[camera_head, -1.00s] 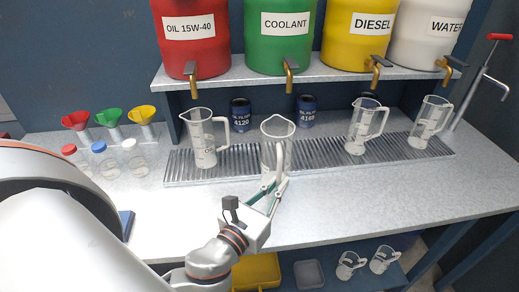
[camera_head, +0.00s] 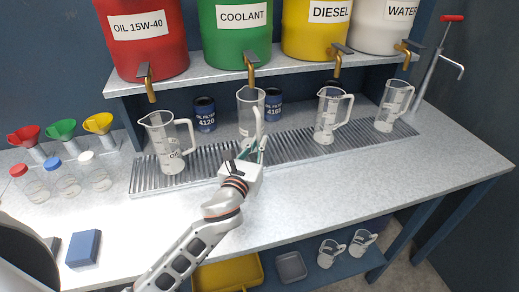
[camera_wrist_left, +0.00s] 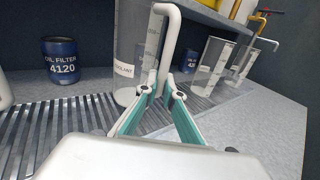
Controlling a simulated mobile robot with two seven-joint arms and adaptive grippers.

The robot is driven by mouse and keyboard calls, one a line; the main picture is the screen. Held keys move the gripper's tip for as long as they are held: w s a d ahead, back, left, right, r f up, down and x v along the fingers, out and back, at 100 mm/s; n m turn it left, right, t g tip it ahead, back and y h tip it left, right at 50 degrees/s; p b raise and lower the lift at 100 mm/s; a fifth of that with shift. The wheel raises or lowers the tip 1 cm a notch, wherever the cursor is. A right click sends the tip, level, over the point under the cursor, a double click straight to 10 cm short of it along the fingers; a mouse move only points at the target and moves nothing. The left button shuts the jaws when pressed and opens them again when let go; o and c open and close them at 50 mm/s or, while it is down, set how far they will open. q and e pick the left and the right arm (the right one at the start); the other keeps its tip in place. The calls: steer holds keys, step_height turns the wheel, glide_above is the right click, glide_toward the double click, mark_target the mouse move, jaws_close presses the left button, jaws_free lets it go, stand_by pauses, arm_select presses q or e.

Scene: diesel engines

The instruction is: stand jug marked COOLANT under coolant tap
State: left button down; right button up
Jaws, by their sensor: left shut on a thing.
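The clear jug marked COOLANT (camera_head: 246,103) is upright over the slotted grate (camera_head: 205,162), with its rim just below the coolant tap (camera_head: 250,72) on the green drum (camera_head: 236,38). In the left wrist view, the jug (camera_wrist_left: 130,45) shows its COOLANT label and its handle (camera_wrist_left: 170,40) toward me. My left gripper (camera_head: 256,148) is shut on that handle; its green fingers (camera_wrist_left: 160,100) meet around the lower part. The gripper partly hides the jug's base in the head view, and I cannot tell whether it touches the grate. My right gripper is not in view.
Other jugs stand on the grate to the left (camera_head: 165,145) and right (camera_head: 331,115), (camera_head: 392,105). Blue oil filters (camera_head: 205,115), (camera_head: 273,104) stand behind. Funnels (camera_head: 62,130) and capped bottles (camera_head: 65,180) are at left.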

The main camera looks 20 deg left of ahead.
arm_select(q)
steer(key=shift+w, duration=0.4)
steer(key=shift+w+f, duration=0.1)
steer(key=shift+f, duration=0.1)
steer(key=shift+f+b, duration=0.6)
steer(key=shift+f, duration=1)
steer(key=shift+f, duration=0.15)
steer(key=c, duration=2.2)
jaws_free()
